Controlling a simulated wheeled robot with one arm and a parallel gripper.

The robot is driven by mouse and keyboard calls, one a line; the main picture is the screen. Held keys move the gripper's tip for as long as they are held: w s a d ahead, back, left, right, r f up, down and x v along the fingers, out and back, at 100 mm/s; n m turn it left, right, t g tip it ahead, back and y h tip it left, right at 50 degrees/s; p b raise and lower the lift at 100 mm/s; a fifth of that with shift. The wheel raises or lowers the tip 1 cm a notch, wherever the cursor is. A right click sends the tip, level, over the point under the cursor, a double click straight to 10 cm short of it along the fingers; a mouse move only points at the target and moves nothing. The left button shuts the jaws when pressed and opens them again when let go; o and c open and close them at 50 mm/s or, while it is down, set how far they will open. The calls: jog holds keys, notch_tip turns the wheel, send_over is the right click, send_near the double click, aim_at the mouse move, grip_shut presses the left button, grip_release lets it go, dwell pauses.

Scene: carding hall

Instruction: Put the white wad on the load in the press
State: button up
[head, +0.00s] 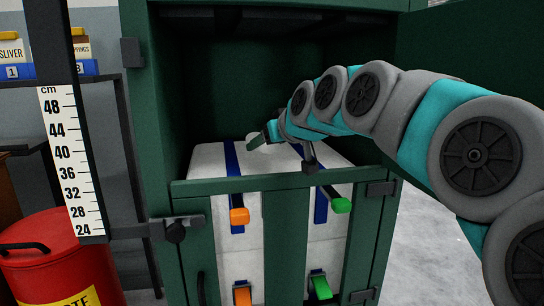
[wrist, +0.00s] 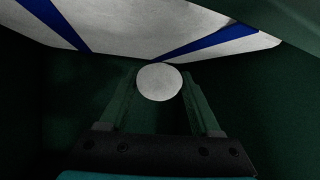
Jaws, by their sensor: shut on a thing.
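The white wad (wrist: 159,82) is round and pale. It sits between the two fingertips of my gripper (wrist: 160,88) in the wrist view, and the gripper is shut on it. In the head view my gripper (head: 264,138) reaches into the green press (head: 278,185), above the load. The wad shows there partly as a small pale patch, hard to separate from the load behind it. The load (head: 208,160) is white with blue straps and fills the lower part of the press. I cannot tell whether the wad touches the load.
Orange handles (head: 239,216) and green handles (head: 341,205) stick out at the press front. A scale post (head: 72,160) stands at left, beside a red bin (head: 58,262). The press's front rail (head: 200,187) runs below my arm. Open floor (head: 425,250) lies to the right.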

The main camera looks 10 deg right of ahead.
aim_at(277, 167)
jog(key=w+d, duration=0.1)
jog(key=d, duration=0.2)
jog(key=shift+w+f, duration=0.15)
jog(key=shift+w, duration=0.25)
jog(key=shift+f, duration=1.75)
jog(key=shift+f, duration=0.2)
jog(key=o, duration=1.4)
jog(key=shift+c, duration=0.2)
jog(key=shift+s+d+r, duration=0.1)
jog(key=shift+r, duration=0.2)
jog(key=v, duration=1.1)
jog(key=shift+s, duration=0.35)
